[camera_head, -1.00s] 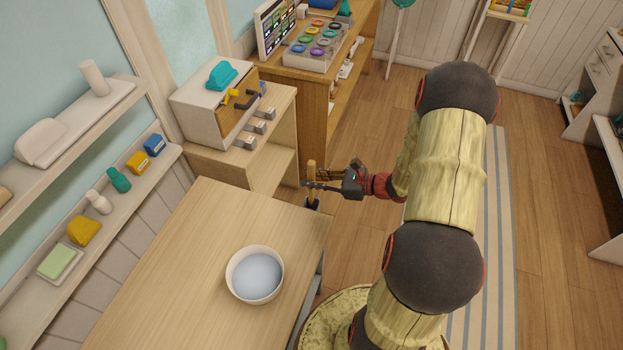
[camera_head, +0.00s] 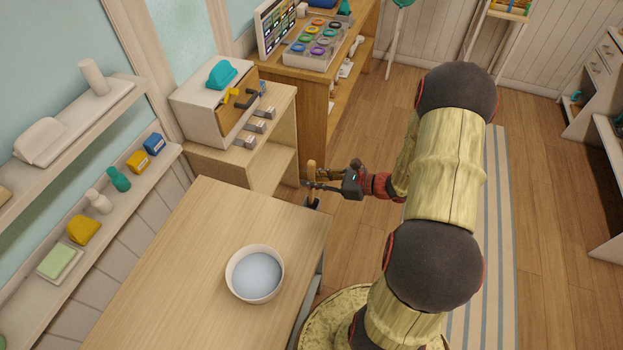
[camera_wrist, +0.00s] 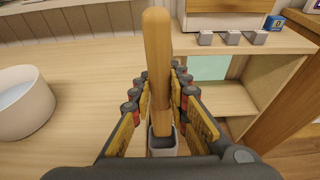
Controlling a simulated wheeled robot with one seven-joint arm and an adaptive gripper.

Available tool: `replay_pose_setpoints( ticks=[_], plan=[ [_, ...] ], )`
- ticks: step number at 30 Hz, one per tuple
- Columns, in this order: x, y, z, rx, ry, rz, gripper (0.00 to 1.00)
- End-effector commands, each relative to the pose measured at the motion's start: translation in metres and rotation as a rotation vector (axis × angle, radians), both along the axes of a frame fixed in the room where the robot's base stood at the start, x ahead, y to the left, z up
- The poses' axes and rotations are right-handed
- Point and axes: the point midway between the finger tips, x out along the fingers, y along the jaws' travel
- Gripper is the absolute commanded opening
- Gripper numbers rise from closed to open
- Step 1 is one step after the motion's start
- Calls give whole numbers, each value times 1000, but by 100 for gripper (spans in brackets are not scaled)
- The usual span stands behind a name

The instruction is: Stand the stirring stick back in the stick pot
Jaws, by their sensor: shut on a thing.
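The wooden stirring stick (camera_wrist: 157,55) stands roughly upright in the wrist view, between the fingers of my gripper (camera_wrist: 158,105). In the head view, my gripper (camera_head: 318,184) is shut on the stick (camera_head: 311,168) at the far right corner of the table. Below the fingers, the stick's lower end meets a small grey square piece with a dark opening (camera_wrist: 163,148). A dark shape (camera_head: 313,202) shows at the same place in the head view. I cannot tell whether this piece is the stick pot or part of the stick.
A white bowl (camera_head: 255,274) stands on the wooden table (camera_head: 190,245); the rest of its visible top is clear. Behind it, a cabinet (camera_head: 285,112) bears a white drawer box (camera_head: 200,112) and three small grey blocks (camera_head: 258,127). Wall shelves (camera_head: 60,150) line the left.

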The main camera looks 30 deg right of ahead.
Motion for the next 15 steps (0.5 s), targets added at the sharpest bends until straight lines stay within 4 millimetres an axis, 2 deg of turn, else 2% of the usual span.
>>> replay_pose_setpoints(
  ticks=[15],
  plan=[
    [0,0,-13,1,1,0,0]
  ],
)
